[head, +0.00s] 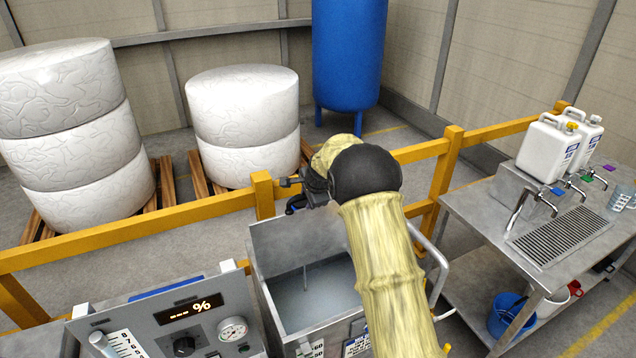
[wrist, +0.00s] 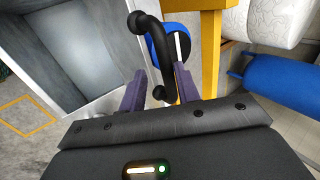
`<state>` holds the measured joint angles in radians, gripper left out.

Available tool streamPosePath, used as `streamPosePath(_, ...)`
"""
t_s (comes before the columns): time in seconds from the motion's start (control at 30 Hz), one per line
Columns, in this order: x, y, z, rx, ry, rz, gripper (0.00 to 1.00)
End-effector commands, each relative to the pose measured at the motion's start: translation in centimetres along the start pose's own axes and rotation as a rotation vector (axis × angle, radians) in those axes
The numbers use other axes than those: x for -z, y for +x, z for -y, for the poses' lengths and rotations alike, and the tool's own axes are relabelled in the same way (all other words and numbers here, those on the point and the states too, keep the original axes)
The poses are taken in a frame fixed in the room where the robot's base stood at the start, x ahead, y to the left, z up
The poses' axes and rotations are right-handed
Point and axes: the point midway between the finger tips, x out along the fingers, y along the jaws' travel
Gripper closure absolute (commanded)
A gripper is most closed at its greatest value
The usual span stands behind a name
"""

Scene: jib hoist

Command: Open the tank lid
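The steel tank (head: 312,290) stands in front of me with its top uncovered, and pale liquid shows inside. A grey panel rises at its back edge; I cannot tell for sure whether it is the raised lid. My gripper (head: 295,190) is behind the tank, near the yellow rail, partly hidden by my arm. In the wrist view, my gripper (wrist: 160,92) has its two purple fingers apart. A curved black handle (wrist: 153,50) reaches down between them, with gaps visible beside it. The tank (wrist: 95,60) also shows at the left there.
A yellow rail (head: 150,232) runs behind the tank. A control panel (head: 185,320) stands left, and a steel bench (head: 480,220) with taps and white canisters right. White bales (head: 70,130) and a blue vessel (head: 347,55) stand beyond the rail. A blue disc (wrist: 180,42) is behind the handle.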

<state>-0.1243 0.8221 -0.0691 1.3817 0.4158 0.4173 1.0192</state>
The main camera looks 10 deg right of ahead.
Motion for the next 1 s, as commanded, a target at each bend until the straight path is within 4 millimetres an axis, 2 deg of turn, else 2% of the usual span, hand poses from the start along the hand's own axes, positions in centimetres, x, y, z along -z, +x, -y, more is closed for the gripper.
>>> streamPosePath(0.37, 0.0, -6.0, -0.1, 0.005, 0.0, -0.001, 0.68)
streamPosePath(0.8, 0.3, -14.0, -0.1, 0.004, 0.003, -0.003, 0.68)
streamPosePath(1.0, 0.3, -15.6, -0.1, 0.001, 0.004, -0.004, 0.68)
